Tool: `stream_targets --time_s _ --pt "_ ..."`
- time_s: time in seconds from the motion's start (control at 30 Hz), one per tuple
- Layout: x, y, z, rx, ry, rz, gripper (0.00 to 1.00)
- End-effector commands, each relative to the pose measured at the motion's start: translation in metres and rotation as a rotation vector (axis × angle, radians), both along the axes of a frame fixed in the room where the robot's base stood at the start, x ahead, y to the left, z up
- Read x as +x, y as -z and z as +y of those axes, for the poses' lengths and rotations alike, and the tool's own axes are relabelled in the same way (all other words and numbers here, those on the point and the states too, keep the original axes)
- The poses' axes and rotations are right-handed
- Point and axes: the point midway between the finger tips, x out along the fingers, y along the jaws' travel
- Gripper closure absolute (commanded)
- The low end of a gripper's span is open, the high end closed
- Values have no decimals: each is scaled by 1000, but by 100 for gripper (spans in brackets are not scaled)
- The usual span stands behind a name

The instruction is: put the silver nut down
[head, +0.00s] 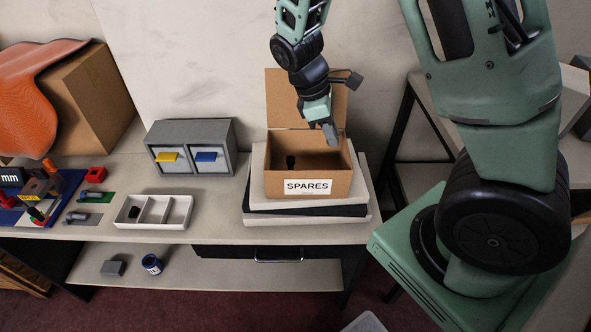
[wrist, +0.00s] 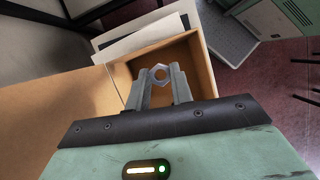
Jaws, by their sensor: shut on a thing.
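The silver nut (wrist: 160,75) is held between the fingertips of my gripper (wrist: 161,80) in the wrist view. It is a small hexagonal ring with a hole through it. In the head view my gripper (head: 329,131) hangs over the right part of an open cardboard box (head: 282,183) labelled SPARES, and the nut is too small to make out there. The wrist view shows the box (wrist: 203,62) below the nut, its inside open under the fingers.
The box stands on stacked slabs (head: 262,219). To the left are a white divided tray (head: 183,211), a grey drawer unit (head: 191,136) and a blue board (head: 62,205) with coloured parts. A lower shelf holds a blue-and-white can (head: 152,264).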

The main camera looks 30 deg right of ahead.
Motion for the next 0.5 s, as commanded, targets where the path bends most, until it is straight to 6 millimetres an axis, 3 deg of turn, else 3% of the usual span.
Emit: stream_targets --time_s 0.5 --pt "-1 70 0 -2 0 3 100"
